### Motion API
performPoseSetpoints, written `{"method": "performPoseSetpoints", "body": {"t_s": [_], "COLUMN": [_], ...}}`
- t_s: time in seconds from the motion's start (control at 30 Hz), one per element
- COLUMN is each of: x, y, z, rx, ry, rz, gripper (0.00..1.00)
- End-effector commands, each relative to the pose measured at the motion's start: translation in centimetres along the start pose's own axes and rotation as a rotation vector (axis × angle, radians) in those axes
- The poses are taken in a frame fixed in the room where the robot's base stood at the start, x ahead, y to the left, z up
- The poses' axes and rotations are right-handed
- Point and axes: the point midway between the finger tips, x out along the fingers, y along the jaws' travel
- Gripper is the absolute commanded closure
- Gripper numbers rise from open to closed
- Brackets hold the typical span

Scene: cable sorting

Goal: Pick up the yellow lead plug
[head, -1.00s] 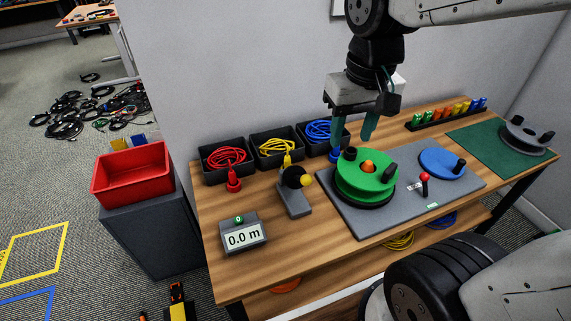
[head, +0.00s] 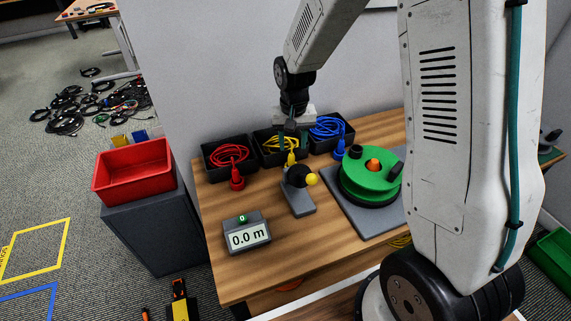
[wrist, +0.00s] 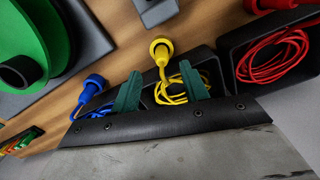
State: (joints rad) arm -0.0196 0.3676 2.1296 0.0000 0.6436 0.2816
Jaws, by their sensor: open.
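The yellow lead plug (wrist: 161,49) hangs out over the front of its black bin, with the yellow cable (wrist: 180,92) coiled inside; in the head view the plug (head: 291,159) is partly hidden behind the measuring device. My gripper (wrist: 161,90) is open and empty, its two green fingers apart. In the wrist view the fingers lie on either side of the yellow cable's bin, and the plug is beyond their tips. In the head view my gripper (head: 296,143) is above the yellow bin, close to the plug.
A red plug (head: 237,183) and a blue plug (head: 340,150) flank it, with their cables in bins. A grey device with a black wheel and yellow knob (head: 300,190) stands just in front. A green reel (head: 352,182) is at right, a meter (head: 247,235) at front left.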

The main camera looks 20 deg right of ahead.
Motion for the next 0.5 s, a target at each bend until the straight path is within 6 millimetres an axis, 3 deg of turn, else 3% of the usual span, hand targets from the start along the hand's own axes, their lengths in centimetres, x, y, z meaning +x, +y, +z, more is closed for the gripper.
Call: {"method": "performPoseSetpoints", "body": {"t_s": [0.5], "x": [6.3], "y": [-0.4], "z": [0.0], "rx": [0.002], "ry": [-0.002], "rz": [0.001], "gripper": [0.55]}}
